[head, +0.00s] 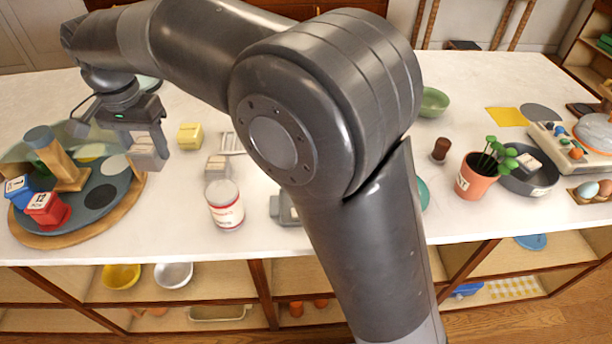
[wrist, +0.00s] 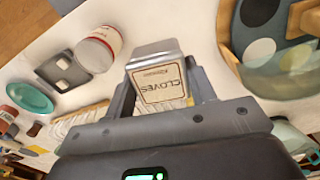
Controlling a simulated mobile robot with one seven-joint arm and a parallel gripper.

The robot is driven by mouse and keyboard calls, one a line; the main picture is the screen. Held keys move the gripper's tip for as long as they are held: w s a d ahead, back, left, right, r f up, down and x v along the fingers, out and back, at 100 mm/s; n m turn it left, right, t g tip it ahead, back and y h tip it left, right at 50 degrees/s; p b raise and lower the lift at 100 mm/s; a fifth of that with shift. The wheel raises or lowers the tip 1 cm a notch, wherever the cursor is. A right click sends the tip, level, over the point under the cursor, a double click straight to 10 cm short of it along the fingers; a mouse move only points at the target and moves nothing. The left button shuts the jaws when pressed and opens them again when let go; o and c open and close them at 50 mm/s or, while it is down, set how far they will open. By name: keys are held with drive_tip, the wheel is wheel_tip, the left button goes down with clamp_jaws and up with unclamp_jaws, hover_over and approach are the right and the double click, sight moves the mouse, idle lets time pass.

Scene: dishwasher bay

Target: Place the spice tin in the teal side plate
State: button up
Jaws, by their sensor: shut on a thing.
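My gripper (head: 140,138) is at the left of the counter, shut on a spice tin (head: 148,158). The tin is grey with a cream label, which reads CLOVES in the wrist view (wrist: 162,85). It is held between the two fingers, above the counter near the round wooden-rimmed board. The teal side plate (head: 423,194) is mostly hidden behind my arm in the head view; only its right edge shows. In the wrist view a teal dish (wrist: 30,100), seemingly this plate, lies at the left, well apart from the tin, and looks empty.
The round board (head: 100,215) carries red and blue blocks and a wooden post. A white can (head: 225,207), a small labelled block (head: 216,167) and a yellow block (head: 190,136) stand to its right. A potted plant (head: 476,178) and dark pan (head: 530,178) stand farther right.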

drive_tip(key=w+d+r+m, duration=0.1)
drive_tip(key=w+d+m, duration=0.25)
drive_tip(key=d, duration=1.25)
drive_tip(key=w+d+m, duration=0.2)
drive_tip(key=w+d, duration=0.3)
drive_tip(key=d, duration=1.1)
drive_tip(key=s+d+m, duration=0.2)
drive_tip(key=s+d, duration=0.3)
drive_tip(key=d, duration=0.5)
drive_tip(key=s+d+f+m, duration=0.1)
drive_tip(key=s+d+m, duration=0.1)
drive_tip(key=s+d, duration=0.5)
drive_tip(key=s+d+m, duration=0.2)
drive_tip(key=s+d, duration=0.1)
drive_tip(key=d, duration=0.9)
drive_tip(key=w+a+f, duration=0.2)
drive_tip(key=f, duration=0.2)
drive_tip(key=w+a+f, duration=0.3)
drive_tip(key=f, duration=0.1)
drive_tip(key=w+a+f, duration=0.2)
drive_tip(key=a+f, duration=0.1)
drive_tip(key=f, duration=0.1)
drive_tip(key=shift+w, duration=0.25)
drive_tip(key=shift+w+a+f, duration=0.1)
drive_tip(key=shift+w+a, duration=0.05)
drive_tip(key=shift+w, duration=0.05)
drive_tip(key=shift+a+f, duration=0.1)
drive_tip(key=shift+f, duration=1.95)
